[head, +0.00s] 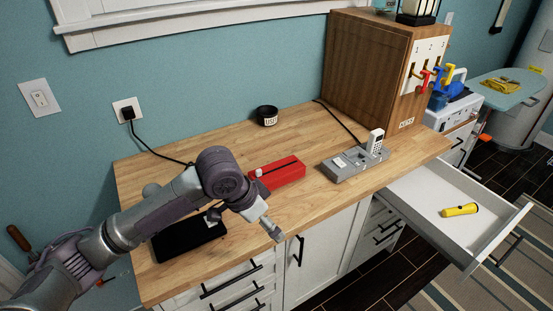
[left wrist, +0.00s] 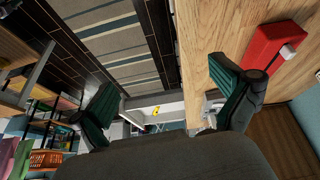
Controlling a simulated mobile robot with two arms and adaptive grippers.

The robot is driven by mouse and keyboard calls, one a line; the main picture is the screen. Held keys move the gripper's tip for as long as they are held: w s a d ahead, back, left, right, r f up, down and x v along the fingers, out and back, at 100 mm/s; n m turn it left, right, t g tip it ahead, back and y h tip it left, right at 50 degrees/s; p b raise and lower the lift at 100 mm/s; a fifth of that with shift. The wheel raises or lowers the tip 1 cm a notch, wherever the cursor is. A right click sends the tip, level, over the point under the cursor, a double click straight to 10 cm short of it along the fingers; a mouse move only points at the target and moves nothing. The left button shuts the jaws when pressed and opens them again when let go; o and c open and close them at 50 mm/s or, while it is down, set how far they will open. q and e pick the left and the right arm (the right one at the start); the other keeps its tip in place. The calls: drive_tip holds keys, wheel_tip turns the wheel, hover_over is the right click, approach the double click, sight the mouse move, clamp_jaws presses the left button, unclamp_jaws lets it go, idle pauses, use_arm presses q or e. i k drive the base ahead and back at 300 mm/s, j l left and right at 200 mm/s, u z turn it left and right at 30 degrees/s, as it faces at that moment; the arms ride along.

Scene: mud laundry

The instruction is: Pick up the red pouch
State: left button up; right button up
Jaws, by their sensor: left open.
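The red pouch (head: 280,173) lies on the wooden countertop (head: 225,146), near its middle. It has a dark line along its top and a small pale piece at its left end. In the left wrist view the red pouch (left wrist: 268,50) is at the upper right, outside the space between the fingers. My left gripper (head: 270,228) is near the counter's front edge, in front of the pouch and apart from it. In the left wrist view the left gripper's green-padded fingers (left wrist: 168,95) are spread wide with nothing between them. My right gripper is in neither view.
An open white drawer (head: 430,200) holds a yellow flashlight (head: 460,210).

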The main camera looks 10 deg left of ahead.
sight(282, 172)
drive_tip(key=i+j, duration=0.2)
drive_tip(key=i, duration=0.25)
drive_tip(key=i+j, duration=0.2)
drive_tip(key=i, duration=0.3)
